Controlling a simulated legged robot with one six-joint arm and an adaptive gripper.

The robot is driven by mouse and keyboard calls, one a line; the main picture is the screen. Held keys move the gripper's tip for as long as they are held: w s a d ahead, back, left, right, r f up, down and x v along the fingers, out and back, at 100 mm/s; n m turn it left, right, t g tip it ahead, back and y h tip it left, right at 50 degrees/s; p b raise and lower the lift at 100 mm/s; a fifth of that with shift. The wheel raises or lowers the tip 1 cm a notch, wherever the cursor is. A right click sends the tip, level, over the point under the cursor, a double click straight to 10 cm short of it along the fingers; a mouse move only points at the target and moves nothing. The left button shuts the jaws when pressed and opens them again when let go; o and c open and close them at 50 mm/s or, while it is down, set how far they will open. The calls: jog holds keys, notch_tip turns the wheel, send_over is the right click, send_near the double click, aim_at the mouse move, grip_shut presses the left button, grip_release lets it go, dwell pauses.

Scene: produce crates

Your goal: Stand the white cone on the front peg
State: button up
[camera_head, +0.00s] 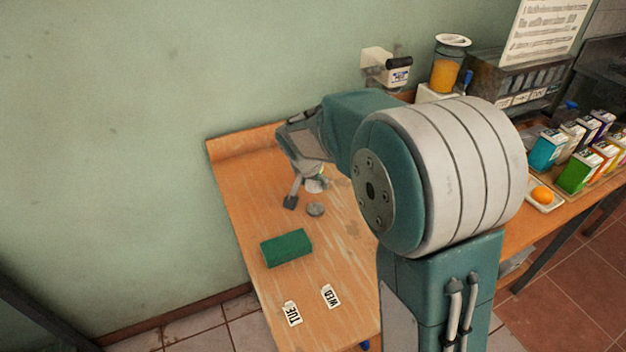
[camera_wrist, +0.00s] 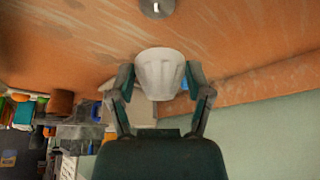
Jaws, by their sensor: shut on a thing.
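The white cone (camera_wrist: 160,73) is between my gripper's two fingers (camera_wrist: 160,82) in the wrist view, with ribbed sides and its wide end toward the top of the picture. In the head view the cone (camera_head: 316,184) is partly hidden by my gripper (camera_head: 308,191), which is shut on it over the table. A small round grey metal piece (camera_head: 315,209) sits on the table just in front of the cone, apart from it. It also shows at the top edge of the wrist view (camera_wrist: 157,8). I cannot tell whether it is the front peg.
A green block (camera_head: 286,247) and the TUE (camera_head: 292,313) and WED (camera_head: 330,296) labels lie toward the table's near end. A white device (camera_head: 386,67) and an orange-filled jar (camera_head: 447,65) stand at the back. Several cartons (camera_head: 578,172) and a plated orange fruit (camera_head: 542,195) are at right.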

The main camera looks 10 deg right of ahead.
aim_at(315, 208)
jog(key=shift+f, duration=2.7)
jog(key=shift+d+f, duration=0.1)
jog(key=shift+f, duration=1.15)
jog(key=o, duration=1.2)
jog(key=shift+o, duration=0.2)
jog(key=shift+s+r, duration=0.1)
jog(key=shift+r, duration=0.05)
jog(key=v, duration=1.1)
jog(key=shift+r, duration=0.3)
